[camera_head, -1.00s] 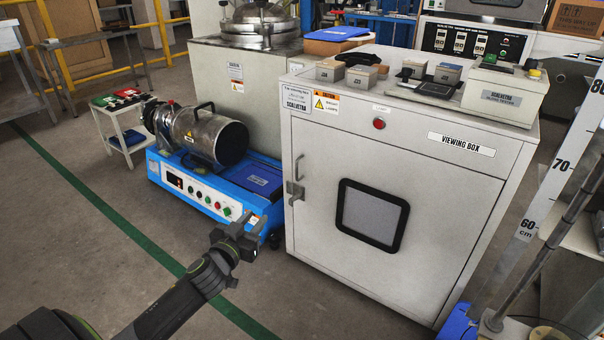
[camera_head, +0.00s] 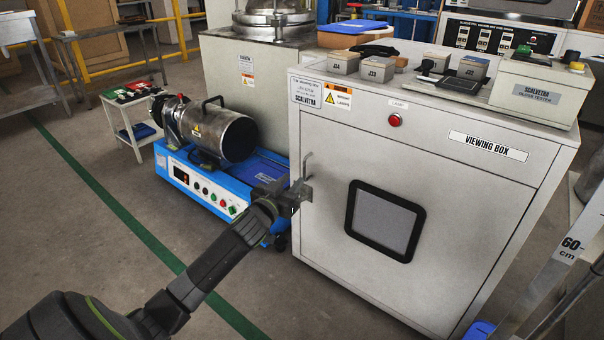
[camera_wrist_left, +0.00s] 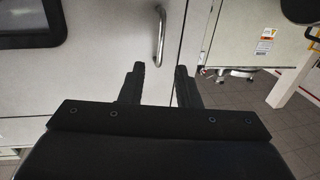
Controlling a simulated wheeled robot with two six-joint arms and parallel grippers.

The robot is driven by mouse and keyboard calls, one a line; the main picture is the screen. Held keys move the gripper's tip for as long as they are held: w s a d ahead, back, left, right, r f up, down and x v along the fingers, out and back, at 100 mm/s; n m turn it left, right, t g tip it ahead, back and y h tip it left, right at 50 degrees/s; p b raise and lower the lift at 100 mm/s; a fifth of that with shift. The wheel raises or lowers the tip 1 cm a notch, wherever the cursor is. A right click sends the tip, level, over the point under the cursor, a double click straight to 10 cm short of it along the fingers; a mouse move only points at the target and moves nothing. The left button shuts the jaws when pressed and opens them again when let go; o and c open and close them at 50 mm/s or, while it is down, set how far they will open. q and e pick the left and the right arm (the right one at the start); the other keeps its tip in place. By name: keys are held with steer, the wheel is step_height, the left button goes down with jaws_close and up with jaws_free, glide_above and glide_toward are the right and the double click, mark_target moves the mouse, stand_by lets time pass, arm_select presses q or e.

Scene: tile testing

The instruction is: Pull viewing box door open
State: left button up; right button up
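The viewing box is a light grey cabinet with a door (camera_head: 325,230) that has a black-framed window (camera_head: 385,220). The door looks closed. Its metal handle (camera_head: 306,166) is at the door's left edge, and the handle also shows in the left wrist view (camera_wrist_left: 160,36). My left gripper (camera_head: 291,192) is at the handle's lower end in the head view. In the left wrist view my left gripper (camera_wrist_left: 161,80) has its fingers apart with nothing between the tips, and the handle lies just beyond them. I cannot tell whether it touches the handle. My right gripper is not in view.
A blue machine (camera_head: 215,190) with a metal drum (camera_head: 225,135) stands left of the box. Small blocks and a gloss tester (camera_head: 537,88) sit on the box top. The floor (camera_head: 110,235) at the left is clear.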

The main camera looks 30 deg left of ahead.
mark_target(304, 167)
arm_select(q)
steer(key=w, duration=0.2)
steer(key=w+b, duration=0.1)
steer(key=w, duration=0.1)
steer(key=w+a+b, duration=0.1)
steer(key=w, duration=0.2)
jaws_close()
stand_by(0.3)
